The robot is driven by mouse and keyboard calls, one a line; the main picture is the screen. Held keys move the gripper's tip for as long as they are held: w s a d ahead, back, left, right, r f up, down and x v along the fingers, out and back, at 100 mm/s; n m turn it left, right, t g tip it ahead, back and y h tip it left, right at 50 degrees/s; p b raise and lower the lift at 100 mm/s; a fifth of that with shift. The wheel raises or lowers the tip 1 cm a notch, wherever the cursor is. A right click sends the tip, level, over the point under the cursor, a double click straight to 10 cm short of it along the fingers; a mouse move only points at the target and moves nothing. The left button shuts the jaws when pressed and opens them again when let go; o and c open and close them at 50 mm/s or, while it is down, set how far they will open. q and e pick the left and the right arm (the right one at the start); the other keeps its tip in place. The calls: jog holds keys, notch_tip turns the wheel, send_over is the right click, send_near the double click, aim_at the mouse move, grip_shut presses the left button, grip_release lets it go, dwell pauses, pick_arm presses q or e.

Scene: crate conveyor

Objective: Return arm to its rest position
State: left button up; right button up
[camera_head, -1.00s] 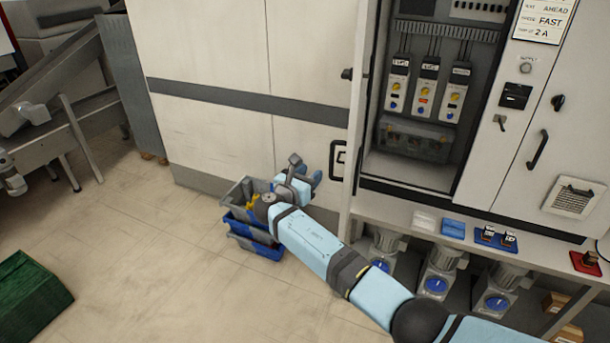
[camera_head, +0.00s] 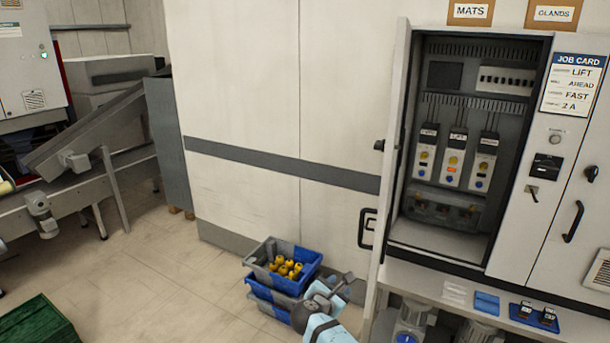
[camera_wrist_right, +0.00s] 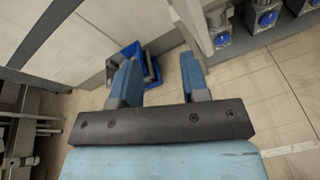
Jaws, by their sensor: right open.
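My right arm comes in at the bottom of the head view. Its gripper (camera_head: 338,290) is low in that view, just right of the stacked crates. In the right wrist view the two blue fingers (camera_wrist_right: 158,82) stand apart with nothing between them. The blue and grey crates (camera_head: 310,262) stand on the floor by the cabinet wall, with several yellow parts (camera_head: 284,268) in the top one. They also show behind the fingers in the right wrist view (camera_wrist_right: 131,50). My left gripper is not in view.
An open electrical cabinet (camera_head: 440,235) with a swung-out door (camera_head: 392,150) stands at right. A shelf (camera_head: 570,325) with blue trays runs below it. A conveyor (camera_head: 80,150) stands at left, a green crate (camera_head: 38,325) at bottom left. The floor between is clear.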

jog(key=s+d+f+m+g+y, duration=0.1)
jog(key=s+f+m+y, duration=0.35)
jog(key=s+f, duration=0.55)
jog(key=s+d+f+m+g+y, duration=0.1)
jog(key=s+f+m+g+y, duration=0.15)
jog(key=s+f+m, duration=0.65)
jog(key=s+d+r+m+y, duration=0.1)
jog(key=s+d+r+m, duration=0.1)
jog(key=s, duration=0.5)
jog(key=s+d+r+m+t+y, duration=0.1)
jog(key=s+m, duration=0.3)
jog(key=s, duration=0.4)
jog(key=s+d+r+m+t+y, duration=0.1)
jog(key=s+d+r+m+y, duration=0.1)
jog(key=s, duration=0.6)
jog(key=shift+d+r+m, duration=0.55)
jog(key=shift+d, duration=0.5)
